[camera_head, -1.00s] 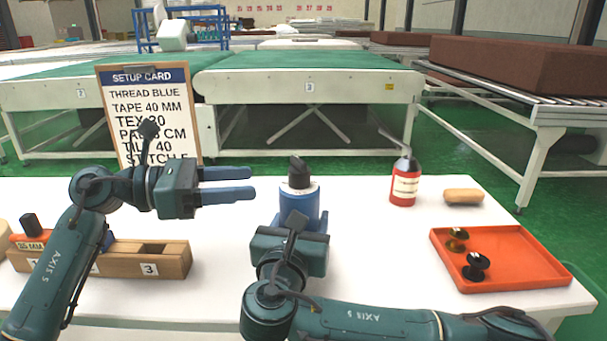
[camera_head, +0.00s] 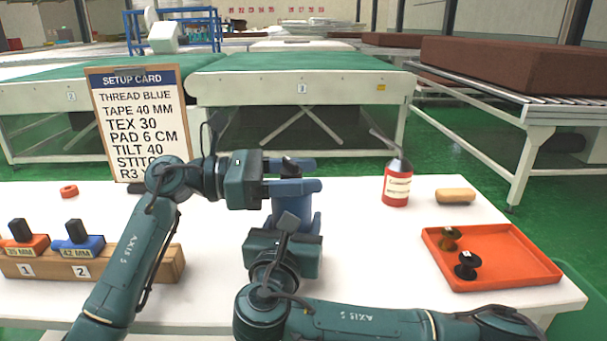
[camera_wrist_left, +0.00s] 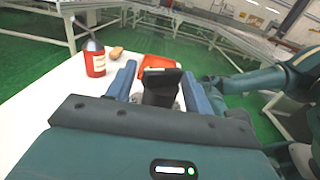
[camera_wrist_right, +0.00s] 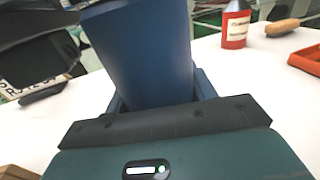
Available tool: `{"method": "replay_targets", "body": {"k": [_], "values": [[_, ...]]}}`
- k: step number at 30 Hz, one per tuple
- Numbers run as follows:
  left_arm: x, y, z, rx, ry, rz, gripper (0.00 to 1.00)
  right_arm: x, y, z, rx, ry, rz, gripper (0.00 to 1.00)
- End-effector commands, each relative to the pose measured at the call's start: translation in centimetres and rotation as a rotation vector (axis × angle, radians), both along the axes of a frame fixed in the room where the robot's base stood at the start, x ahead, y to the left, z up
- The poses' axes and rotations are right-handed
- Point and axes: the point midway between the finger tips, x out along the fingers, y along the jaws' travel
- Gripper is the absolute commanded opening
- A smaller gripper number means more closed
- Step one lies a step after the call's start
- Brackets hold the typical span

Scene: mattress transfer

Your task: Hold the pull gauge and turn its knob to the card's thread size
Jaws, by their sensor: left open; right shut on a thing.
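The pull gauge is a blue cylinder (camera_head: 301,212) with a black knob on top, standing upright on the white table. It fills the middle of the right wrist view (camera_wrist_right: 140,48). My right gripper (camera_wrist_right: 160,95) is shut around its body. My left gripper (camera_head: 314,175) is open at the top of the gauge. In the left wrist view the black knob (camera_wrist_left: 160,84) sits between the spread fingers, with no clear contact. The knob's marks cannot be read. The setup card (camera_head: 138,120) reads "TEX 30", "THREAD BLUE" and "TAPE 40 MM"; my left arm hides its lowest lines.
A red bottle (camera_head: 397,186) and a tan block (camera_head: 455,196) stand to the right. An orange tray (camera_head: 500,278) holds two spools. A wooden block (camera_head: 60,268) with orange and blue labelled pieces is at left, partly behind my left arm. A red ring (camera_head: 69,191) lies near the card.

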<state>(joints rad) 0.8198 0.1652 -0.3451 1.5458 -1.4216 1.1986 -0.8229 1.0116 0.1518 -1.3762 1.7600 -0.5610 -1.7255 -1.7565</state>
Motion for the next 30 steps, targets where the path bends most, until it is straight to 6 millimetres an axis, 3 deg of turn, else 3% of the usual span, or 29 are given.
{"method": "replay_targets", "body": {"k": [11, 26, 30], "values": [[0.02, -0.69, 0.02, 0.001, 0.000, 0.001, 0.52, 0.00, 0.02, 0.21, 0.002, -0.005, 0.001, 0.12], [-0.04, -0.69, 0.00, 0.001, 0.000, -0.002, 0.12, 0.05, -0.02, 0.21, 0.002, -0.005, -0.001, 0.12], [-0.06, -0.70, -0.04, 0.003, 0.000, 0.003, 0.12, 0.06, -0.04, 0.21, 0.002, -0.004, -0.001, 0.12]]}}
